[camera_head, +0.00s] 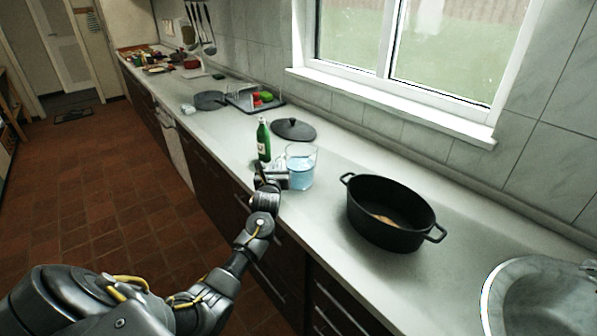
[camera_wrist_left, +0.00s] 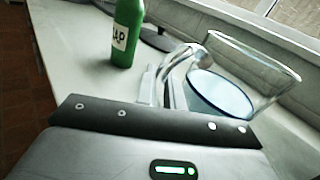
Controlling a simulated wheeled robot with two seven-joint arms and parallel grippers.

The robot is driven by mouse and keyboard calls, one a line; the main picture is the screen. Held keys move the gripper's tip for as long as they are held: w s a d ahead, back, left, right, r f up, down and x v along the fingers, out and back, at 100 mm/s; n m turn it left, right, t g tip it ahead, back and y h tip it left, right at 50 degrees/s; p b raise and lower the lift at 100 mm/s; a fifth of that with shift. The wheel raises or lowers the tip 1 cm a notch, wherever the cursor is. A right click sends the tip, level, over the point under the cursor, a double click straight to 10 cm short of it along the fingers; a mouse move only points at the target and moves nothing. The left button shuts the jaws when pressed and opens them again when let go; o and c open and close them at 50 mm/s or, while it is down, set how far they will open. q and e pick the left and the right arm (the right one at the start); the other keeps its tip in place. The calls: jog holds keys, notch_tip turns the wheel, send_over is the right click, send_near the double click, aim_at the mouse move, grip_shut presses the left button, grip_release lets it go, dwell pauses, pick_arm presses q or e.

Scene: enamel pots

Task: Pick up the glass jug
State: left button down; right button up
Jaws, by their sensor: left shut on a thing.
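The glass jug (camera_head: 301,168) is clear with pale blue liquid in it and stands on the counter left of the black pot. It also shows in the left wrist view (camera_wrist_left: 236,82), with its curved handle facing my gripper. My left gripper (camera_head: 276,178) is at the jug's left side, shut on the handle. In the left wrist view the fingers (camera_wrist_left: 172,90) meet at the handle; their tips are partly hidden behind it. I cannot tell from these views whether the jug's base is clear of the counter. My right gripper is not in view.
A green bottle (camera_head: 263,140) stands just behind the gripper, close to the jug. A black lid (camera_head: 294,130) lies behind it. A black pot (camera_head: 388,214) stands to the right, with the sink (camera_head: 540,296) beyond. Clear counter lies between jug and pot.

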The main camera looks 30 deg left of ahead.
pick_arm(q)
jog(key=shift+a+r, duration=0.1)
jog(key=shift+r, duration=0.05)
jog(key=shift+r, duration=0.1)
jog(key=shift+r, duration=0.85)
jog(key=s+d+r+p, duration=0.8)
jog(key=s+d+r, duration=0.1)
jog(key=d+r, duration=0.1)
jog(key=shift+d+r, duration=0.25)
jog(key=shift+r, duration=0.3)
dwell(0.4)
jog(key=shift+s, duration=0.1)
